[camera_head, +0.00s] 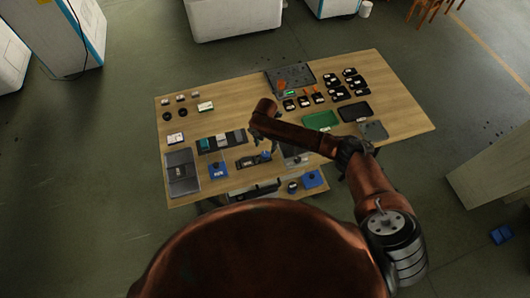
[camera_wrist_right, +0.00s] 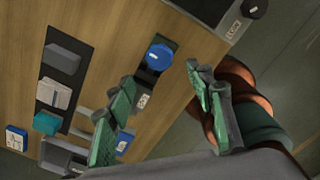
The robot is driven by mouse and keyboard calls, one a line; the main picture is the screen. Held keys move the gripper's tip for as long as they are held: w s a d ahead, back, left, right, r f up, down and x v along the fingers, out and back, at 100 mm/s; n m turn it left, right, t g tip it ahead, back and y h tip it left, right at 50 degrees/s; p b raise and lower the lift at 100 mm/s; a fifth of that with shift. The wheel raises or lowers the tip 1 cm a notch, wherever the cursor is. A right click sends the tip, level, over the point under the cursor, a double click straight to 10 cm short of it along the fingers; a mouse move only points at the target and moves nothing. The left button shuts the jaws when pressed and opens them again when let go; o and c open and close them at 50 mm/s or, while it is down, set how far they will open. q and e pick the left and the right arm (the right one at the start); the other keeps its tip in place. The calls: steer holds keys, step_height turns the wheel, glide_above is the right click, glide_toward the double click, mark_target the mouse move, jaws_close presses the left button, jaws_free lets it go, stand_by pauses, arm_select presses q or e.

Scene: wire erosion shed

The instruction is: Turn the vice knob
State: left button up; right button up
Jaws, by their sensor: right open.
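The vice knob is a blue, round knob (camera_wrist_right: 160,57) in the right wrist view. It sits on a dark body (camera_wrist_right: 146,77) with a white label beside it. In the head view the blue knob (camera_head: 266,155) shows small at the front middle of the table, at the right end of the dark vice (camera_head: 248,162). My right gripper (camera_wrist_right: 160,75) is open, with green-padded fingers. In the wrist view the knob appears beyond and between its fingertips; I see no contact. My left gripper is not in view.
A dark strip with grey, white and teal blocks (camera_wrist_right: 60,85) lies left of the vice.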

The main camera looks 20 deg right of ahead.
mark_target(265, 154)
step_height(265, 154, down, 8)
steer(key=shift+w+r, duration=0.15)
steer(key=shift+r, duration=0.1)
steer(key=shift+d, duration=0.1)
steer(key=c, duration=1.2)
